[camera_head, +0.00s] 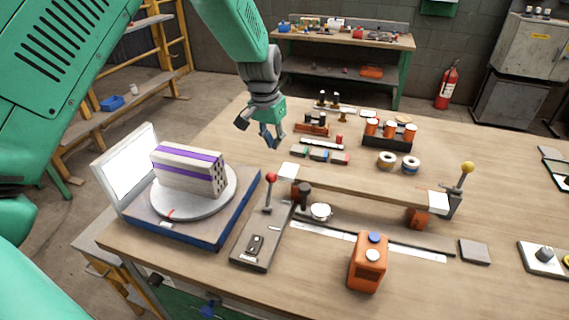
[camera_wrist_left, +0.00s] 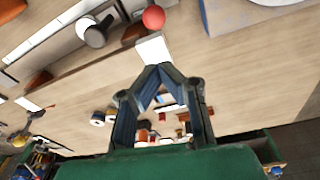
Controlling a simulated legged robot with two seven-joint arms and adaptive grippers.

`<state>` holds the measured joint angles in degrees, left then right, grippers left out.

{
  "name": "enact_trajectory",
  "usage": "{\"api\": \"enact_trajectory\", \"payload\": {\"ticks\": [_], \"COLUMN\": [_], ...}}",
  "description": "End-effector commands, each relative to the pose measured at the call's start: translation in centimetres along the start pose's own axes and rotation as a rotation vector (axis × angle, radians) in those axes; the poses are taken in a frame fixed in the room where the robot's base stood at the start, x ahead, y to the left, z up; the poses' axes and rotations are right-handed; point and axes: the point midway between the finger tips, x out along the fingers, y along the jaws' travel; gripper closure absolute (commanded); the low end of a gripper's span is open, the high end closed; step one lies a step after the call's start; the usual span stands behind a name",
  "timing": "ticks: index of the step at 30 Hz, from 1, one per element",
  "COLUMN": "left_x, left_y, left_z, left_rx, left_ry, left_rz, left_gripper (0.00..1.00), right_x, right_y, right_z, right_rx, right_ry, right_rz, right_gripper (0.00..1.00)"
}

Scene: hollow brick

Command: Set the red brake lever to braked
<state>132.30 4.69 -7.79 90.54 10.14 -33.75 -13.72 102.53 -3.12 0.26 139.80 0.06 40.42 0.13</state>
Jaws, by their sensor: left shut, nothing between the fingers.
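A lever with a red ball knob (camera_head: 271,178) stands roughly upright on a grey base plate (camera_head: 250,250) just right of the turntable. Its red ball also shows at the top of the left wrist view (camera_wrist_left: 153,17). My left gripper (camera_head: 271,143) hangs above the table, behind the red knob and apart from it. Its fingers are shut with nothing between them; the fingertips meet in the left wrist view (camera_wrist_left: 160,68). My right gripper is not in view.
A hollow brick with purple stripes (camera_head: 188,172) sits on the round turntable (camera_head: 220,200), beside a white panel (camera_head: 127,172). A rail with a yellow-knobbed lever (camera_head: 467,168) runs to the right. An orange box (camera_head: 367,265) stands in front. Spools and small parts lie behind.

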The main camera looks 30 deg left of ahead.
Motion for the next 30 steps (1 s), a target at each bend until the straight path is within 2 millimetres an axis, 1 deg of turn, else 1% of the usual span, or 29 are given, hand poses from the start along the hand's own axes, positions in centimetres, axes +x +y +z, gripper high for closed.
{"api": "enact_trajectory", "payload": {"ticks": [7,11,14,21,24,27,30], "left_x": [0.1,1.1,2.5,6.9,8.3,9.4,10.0], "left_y": [0.0,0.0,0.0,0.0,0.0,0.0,0.0], "left_z": [-0.1,-0.2,-0.1,-0.1,-0.1,-0.1,-0.1], "left_rx": [0.000,0.000,0.000,0.000,0.000,-0.001,-0.001], "left_ry": [-0.002,-0.006,-0.007,-0.005,-0.004,-0.003,-0.002], "left_rz": [0.000,0.000,0.000,0.000,0.000,0.000,0.000], "left_gripper": [1.00,1.00,1.00,1.00,1.00,1.00,1.00], "right_x": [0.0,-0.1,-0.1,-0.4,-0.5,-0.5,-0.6], "right_y": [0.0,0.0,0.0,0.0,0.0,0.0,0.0], "right_z": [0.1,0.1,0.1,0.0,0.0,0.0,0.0], "right_rx": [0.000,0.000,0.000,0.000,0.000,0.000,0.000], "right_ry": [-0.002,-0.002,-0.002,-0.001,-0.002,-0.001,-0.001], "right_rz": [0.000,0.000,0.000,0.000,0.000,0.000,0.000], "right_gripper": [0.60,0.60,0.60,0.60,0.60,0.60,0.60]}}
